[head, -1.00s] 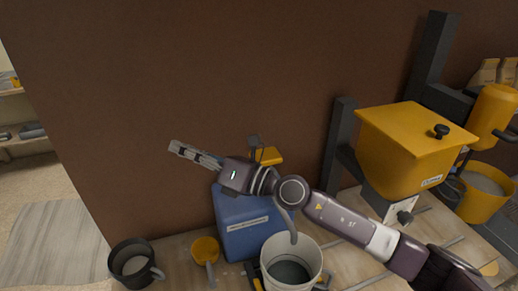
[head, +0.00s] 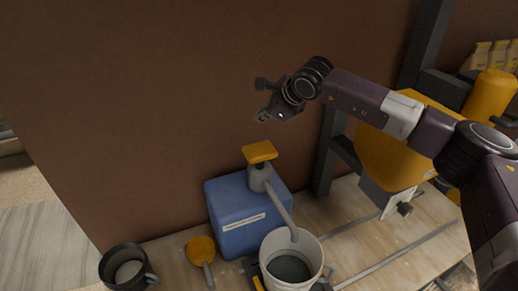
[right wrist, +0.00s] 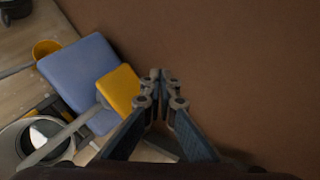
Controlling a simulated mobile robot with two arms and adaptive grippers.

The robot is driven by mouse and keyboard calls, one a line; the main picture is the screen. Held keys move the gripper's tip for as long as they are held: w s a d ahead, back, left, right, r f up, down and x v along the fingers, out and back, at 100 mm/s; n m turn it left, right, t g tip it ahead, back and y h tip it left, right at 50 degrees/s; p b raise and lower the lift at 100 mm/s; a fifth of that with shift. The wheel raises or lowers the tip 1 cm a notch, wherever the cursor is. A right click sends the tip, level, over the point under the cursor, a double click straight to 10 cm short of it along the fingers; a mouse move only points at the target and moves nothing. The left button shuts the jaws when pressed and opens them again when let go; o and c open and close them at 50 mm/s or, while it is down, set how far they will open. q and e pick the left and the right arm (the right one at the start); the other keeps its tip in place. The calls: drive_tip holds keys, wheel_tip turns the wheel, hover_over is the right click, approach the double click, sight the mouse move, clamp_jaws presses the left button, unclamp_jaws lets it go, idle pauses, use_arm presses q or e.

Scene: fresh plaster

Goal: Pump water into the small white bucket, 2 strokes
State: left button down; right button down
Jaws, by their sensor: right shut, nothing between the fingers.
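The blue container (head: 228,205) stands on the worktop with a hand pump on it. The pump has a yellow press pad (head: 259,152) and a grey spout (head: 280,208) that curves down over the small white bucket (head: 302,250). Dark grey liquid seems to lie in the bucket. My right gripper (head: 262,117) is shut and empty, above the yellow pad and apart from it in the head view. In the right wrist view its fingertips (right wrist: 161,76) are together, beside the yellow pad (right wrist: 118,90). My left gripper is not in view.
A dark mug (head: 112,270) and a yellow scoop (head: 201,250) are left of the container. A yellow hopper (head: 385,160) on a dark frame stands at the right, partly behind my right arm. The brown wall (head: 130,110) is close behind the pump.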

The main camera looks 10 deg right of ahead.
drive_tip(key=shift+f, duration=0.15)
drive_tip(key=b, duration=0.3)
hover_over(255, 145)
drive_tip(key=s+d, duration=0.1)
drive_tip(key=s, duration=0.2)
wheel_tip(255, 145, down, 8)
drive_tip(key=shift+d+r, duration=0.15)
drive_tip(key=shift+r, duration=0.05)
drive_tip(key=shift+f+b, duration=0.45)
drive_tip(key=shift+f, duration=0.05)
idle(0.3)
drive_tip(key=shift+f+b, duration=0.4)
drive_tip(key=shift+b, duration=0.35)
